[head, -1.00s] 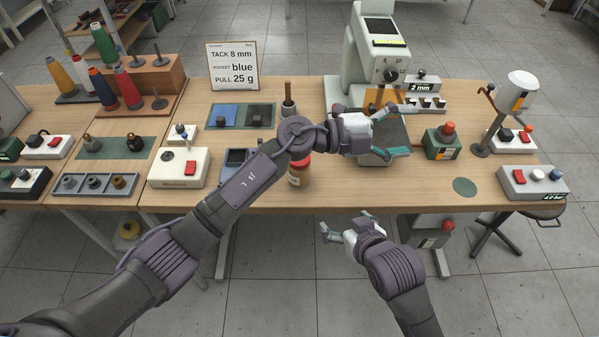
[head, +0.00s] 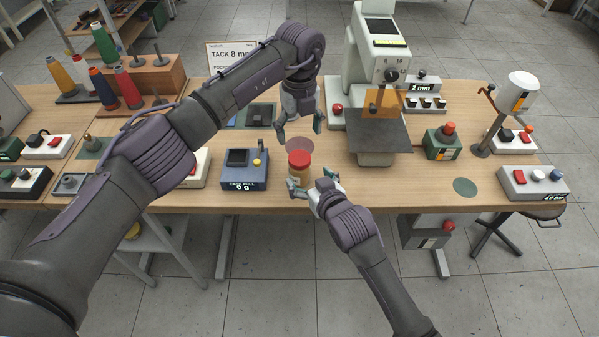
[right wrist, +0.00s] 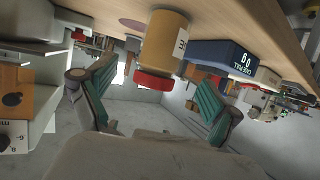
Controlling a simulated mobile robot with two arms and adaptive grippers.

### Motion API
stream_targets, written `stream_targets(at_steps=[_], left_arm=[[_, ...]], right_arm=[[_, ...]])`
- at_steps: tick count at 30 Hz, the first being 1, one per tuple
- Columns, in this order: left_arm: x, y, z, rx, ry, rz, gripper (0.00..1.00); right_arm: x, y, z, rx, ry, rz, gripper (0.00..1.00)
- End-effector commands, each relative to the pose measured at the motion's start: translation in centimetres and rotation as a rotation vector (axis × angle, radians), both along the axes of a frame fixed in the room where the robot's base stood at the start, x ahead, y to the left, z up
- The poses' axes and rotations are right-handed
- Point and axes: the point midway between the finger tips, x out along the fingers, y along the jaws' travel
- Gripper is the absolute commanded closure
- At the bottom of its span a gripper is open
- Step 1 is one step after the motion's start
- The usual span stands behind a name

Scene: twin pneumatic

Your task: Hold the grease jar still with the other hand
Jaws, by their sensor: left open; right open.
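The grease jar, a pale-amber jar with a red lid (head: 299,159), stands upright near the table's front edge. In the right wrist view its body (right wrist: 167,40) shows upside down, between and beyond the two green-padded fingers. My right gripper (head: 310,188) is open at the front of the jar, with a finger on either side; the wrist view shows gaps between jar and pads. My left gripper (head: 299,128) is open and empty, pointing down above and behind the jar, near a round reddish mat (head: 300,146).
A blue tester reading 0 g (head: 245,181) stands just left of the jar; it also shows in the right wrist view (right wrist: 222,55). The sewing machine (head: 366,60) and its dark plate (head: 380,138) are to the right. A sign (head: 222,58) is partly hidden behind my left arm.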

Motion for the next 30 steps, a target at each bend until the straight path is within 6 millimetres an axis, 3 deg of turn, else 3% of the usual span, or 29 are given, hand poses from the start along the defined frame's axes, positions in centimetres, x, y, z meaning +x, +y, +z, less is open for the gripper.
stream_targets(at_steps=[9, 23, 25, 30], left_arm=[[0.0, -0.1, 0.0, -0.002, 0.0, -0.001, 0.21], [0.0, -0.1, 0.0, -0.002, 0.0, -0.002, 0.21], [0.0, -0.1, 0.0, -0.002, 0.0, -0.002, 0.21], [0.0, -0.1, 0.0, -0.002, 0.0, -0.002, 0.21]], right_arm=[[4.6, 1.9, -2.0, -0.001, 0.0, 0.0, 0.1], [5.8, 2.4, -2.6, -0.001, 0.001, 0.0, 0.1], [5.8, 2.4, -2.6, -0.001, 0.001, 0.0, 0.17], [5.7, 2.4, -2.6, -0.001, 0.001, 0.0, 0.45]])
